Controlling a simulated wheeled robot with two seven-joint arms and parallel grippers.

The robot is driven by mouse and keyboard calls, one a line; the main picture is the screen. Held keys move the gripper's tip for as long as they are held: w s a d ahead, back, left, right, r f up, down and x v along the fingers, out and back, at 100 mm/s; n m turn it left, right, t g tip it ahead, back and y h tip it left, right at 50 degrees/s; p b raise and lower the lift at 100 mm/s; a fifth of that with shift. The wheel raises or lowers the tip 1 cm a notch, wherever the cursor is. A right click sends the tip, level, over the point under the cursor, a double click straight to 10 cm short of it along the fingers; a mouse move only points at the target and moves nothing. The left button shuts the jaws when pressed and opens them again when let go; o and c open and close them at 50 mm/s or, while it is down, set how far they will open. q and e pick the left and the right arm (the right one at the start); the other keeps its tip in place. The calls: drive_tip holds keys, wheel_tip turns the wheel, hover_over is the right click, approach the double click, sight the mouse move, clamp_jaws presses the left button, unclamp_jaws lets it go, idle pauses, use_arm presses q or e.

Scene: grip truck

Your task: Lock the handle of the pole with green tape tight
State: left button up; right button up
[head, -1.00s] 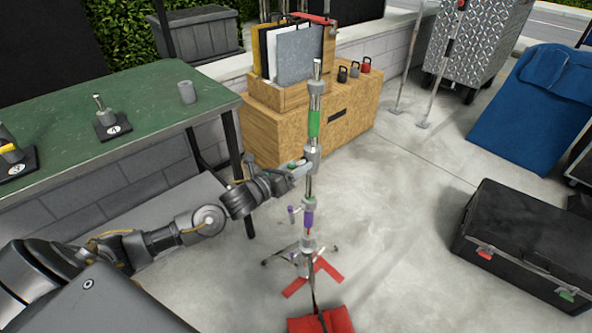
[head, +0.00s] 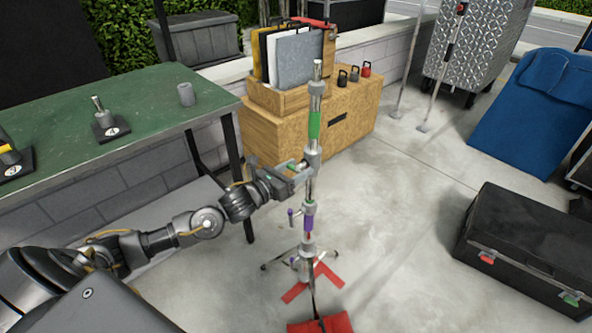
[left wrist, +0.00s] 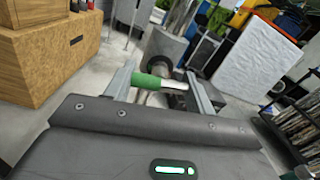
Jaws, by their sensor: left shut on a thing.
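The upright metal pole (head: 310,188) has green tape (head: 314,124) on its upper section and purple tape (head: 309,221) lower down. A collar (head: 312,158) sits just below the green tape. A small handle with a green grip (left wrist: 152,81) sticks out from the collar in the left wrist view. My left gripper (head: 297,171) is beside the collar, with its fingers shut on this green handle. In the left wrist view the gripper (left wrist: 163,84) has one finger on each side of it. The fingers partly hide the handle in the head view. My right gripper is not in view.
A green table (head: 150,112) stands at the left, a wooden crate (head: 262,140) behind the pole. The pole's tripod base (head: 303,266) stands by red floor marks and a red bag (head: 325,322). A black case (head: 525,245) lies at the right. Floor right of the pole is clear.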

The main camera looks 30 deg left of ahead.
use_arm(q)
drive_tip(key=o, duration=1)
drive_tip(key=v, duration=1)
drive_tip(key=shift+s+a, duration=0.2)
drive_tip(key=shift+s, duration=0.15)
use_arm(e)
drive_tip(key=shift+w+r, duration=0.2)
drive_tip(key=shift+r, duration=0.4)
